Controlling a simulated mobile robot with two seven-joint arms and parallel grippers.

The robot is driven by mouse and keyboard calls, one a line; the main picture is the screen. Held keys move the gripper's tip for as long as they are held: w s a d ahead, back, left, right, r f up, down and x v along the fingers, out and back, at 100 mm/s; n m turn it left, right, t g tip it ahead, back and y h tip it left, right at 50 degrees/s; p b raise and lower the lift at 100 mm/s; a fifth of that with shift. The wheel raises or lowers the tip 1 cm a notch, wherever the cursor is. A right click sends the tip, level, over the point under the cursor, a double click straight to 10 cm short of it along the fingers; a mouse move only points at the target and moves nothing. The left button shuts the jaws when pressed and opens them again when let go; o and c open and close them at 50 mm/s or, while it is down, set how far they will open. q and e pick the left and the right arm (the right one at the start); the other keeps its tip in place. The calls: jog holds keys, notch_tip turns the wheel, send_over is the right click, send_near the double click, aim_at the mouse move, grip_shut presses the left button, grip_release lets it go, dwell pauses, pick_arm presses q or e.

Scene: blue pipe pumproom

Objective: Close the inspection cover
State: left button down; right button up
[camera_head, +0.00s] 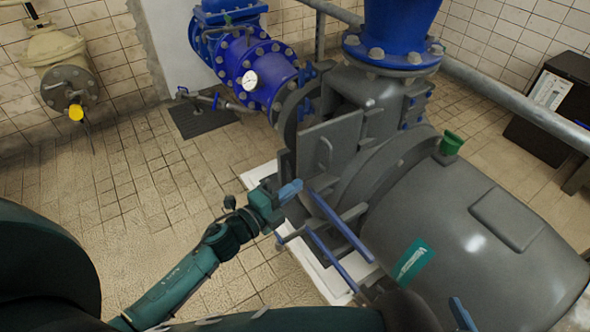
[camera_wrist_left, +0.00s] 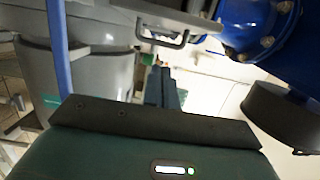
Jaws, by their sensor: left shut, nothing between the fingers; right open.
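The inspection cover (camera_head: 308,140) is a flat grey plate with a bar handle (camera_head: 325,153), on the side of the grey pump housing. It stands on edge, and the opening behind it is hidden. In the left wrist view the handle (camera_wrist_left: 165,38) hangs under the plate's edge (camera_wrist_left: 110,12). My left gripper (camera_head: 292,190) is shut and empty, below and a little left of the handle in the head view. Its closed fingers (camera_wrist_left: 162,88) point toward the handle, apart from it in the wrist view. My right gripper (camera_head: 462,314) is open at the bottom edge, mostly hidden.
The big grey pump body (camera_head: 470,240) fills the right. Two blue bars (camera_head: 340,226) run close to my left gripper. Tiled floor (camera_head: 140,190) to the left is clear.

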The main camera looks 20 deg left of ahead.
aim_at(298, 173)
pick_arm(q)
jog(key=w+a, duration=0.1)
jog(key=w, duration=0.5)
jog(key=shift+a, duration=0.2)
jog(key=shift+a, duration=0.1)
